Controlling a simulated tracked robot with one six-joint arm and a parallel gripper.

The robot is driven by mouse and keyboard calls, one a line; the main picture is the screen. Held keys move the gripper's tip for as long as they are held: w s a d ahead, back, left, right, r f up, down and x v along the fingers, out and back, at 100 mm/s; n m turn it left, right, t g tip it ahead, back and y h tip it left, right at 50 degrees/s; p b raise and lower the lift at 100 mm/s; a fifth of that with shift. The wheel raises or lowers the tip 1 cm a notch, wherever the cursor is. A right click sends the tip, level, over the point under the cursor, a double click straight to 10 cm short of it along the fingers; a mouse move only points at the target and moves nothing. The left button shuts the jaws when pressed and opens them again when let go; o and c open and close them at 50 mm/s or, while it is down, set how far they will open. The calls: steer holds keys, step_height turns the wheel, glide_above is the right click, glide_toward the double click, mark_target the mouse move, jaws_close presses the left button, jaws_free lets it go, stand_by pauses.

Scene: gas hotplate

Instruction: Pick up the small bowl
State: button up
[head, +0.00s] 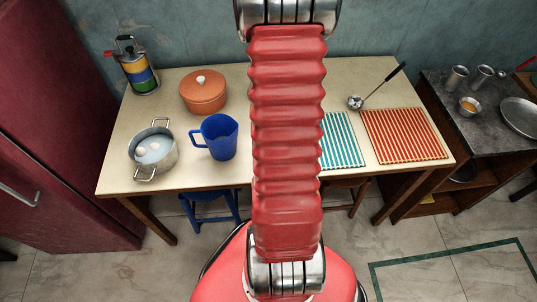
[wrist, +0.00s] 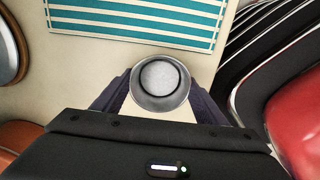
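A small round metal bowl (wrist: 160,80) with a pale grey inside and a dark inner ring shows in the wrist view, over the cream table surface near the blue-striped mat. My gripper (wrist: 160,94) has one dark finger on each side of the bowl, and the rim overlaps the fingers' inner edges. Whether the fingers press on it is hidden. In the head view my red arm hides the gripper and this bowl. Another small metal bowl (head: 470,106) with something orange in it stands on the dark counter at right.
The cream table (head: 110,177) holds a metal pot (head: 152,151), a blue jug (head: 218,137), an orange lidded pot (head: 203,92), a stacked container (head: 137,70) and a ladle (head: 357,102). A blue-striped mat (head: 340,142) and a red-striped mat (head: 404,135) lie to the right.

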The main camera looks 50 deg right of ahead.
steer(key=c, duration=0.7)
step_height(320, 180, up, 10)
stand_by(0.6)
steer(key=shift+s, duration=0.1)
stand_by(0.5)
